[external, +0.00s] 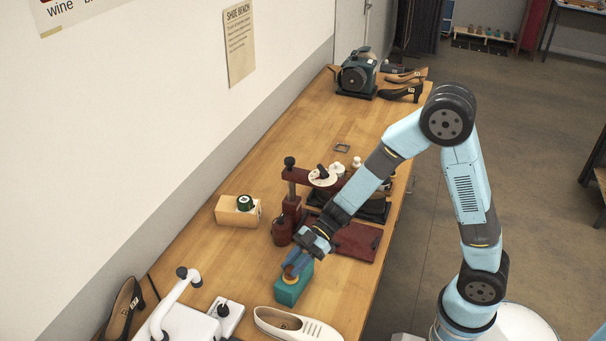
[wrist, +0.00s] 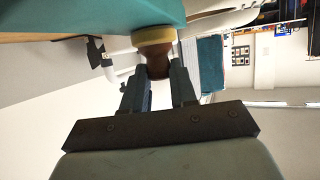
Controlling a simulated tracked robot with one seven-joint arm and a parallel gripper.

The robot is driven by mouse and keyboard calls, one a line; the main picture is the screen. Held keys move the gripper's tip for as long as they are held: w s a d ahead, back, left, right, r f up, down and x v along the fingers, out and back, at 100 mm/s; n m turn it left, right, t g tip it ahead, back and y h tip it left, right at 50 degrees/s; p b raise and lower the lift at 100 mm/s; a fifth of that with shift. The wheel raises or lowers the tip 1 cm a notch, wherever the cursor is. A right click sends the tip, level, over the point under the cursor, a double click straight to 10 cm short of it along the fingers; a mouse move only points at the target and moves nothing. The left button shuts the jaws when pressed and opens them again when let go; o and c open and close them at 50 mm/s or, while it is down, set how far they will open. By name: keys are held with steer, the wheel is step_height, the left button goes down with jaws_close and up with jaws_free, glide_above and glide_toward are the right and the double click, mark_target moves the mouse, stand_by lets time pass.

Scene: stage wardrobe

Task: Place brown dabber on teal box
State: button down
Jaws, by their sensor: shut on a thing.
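The brown dabber (wrist: 157,64) is between the fingers of my gripper (wrist: 158,88), with its pale yellow pad facing the teal box. The teal box (external: 291,290) stands on the bench near its front end; it fills the top of the wrist view (wrist: 90,17). In the external view my gripper (external: 298,262) is right over the box, shut on the dabber, whose yellow pad (external: 290,279) shows at the box's top. The pad looks touching or very close to the box; I cannot tell which.
A white shoe (external: 297,325) lies just in front of the box. A dark red press (external: 290,215) and its red base (external: 355,242) stand behind it. A wooden block (external: 232,213) with a green-topped tin is at left. A white-handled machine (external: 180,315) is at front left.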

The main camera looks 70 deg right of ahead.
steer(key=c, duration=0.9)
jaws_free()
